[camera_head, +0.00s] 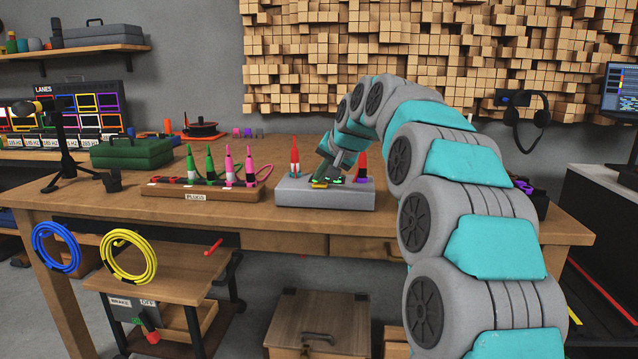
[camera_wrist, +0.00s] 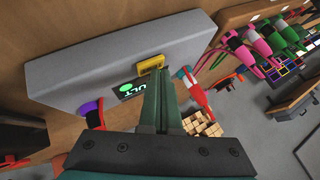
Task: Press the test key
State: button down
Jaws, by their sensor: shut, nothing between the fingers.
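A grey test box (camera_head: 325,195) sits on the wooden workbench. On its top are a yellow key (camera_head: 319,184) and a small dark display with green lettering. The wrist view shows the yellow key (camera_wrist: 149,63) standing up beside the display (camera_wrist: 128,90), where the letters "ULT" are readable. My gripper (camera_head: 334,175) reaches down over the box top. Its closed fingers (camera_wrist: 161,75) are empty, with the tips right at the key's edge. I cannot tell whether they touch it. The fingers hide part of the display. No label shows on the key.
A red-and-white plug (camera_head: 295,160) stands at the box's left and a red plug (camera_head: 362,164) at its right, close to my gripper. A wooden plug rack (camera_head: 205,191) with green and pink plugs stands to the left. A green case (camera_head: 131,153) lies farther left.

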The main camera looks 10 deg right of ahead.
aim_at(321, 186)
dwell(0.4)
jog(key=shift+r+p, duration=0.35)
jog(key=shift+p, duration=0.05)
jog(key=shift+r, duration=0.1)
jog(key=shift+r+p, duration=2.05)
jog(key=shift+r, duration=0.85)
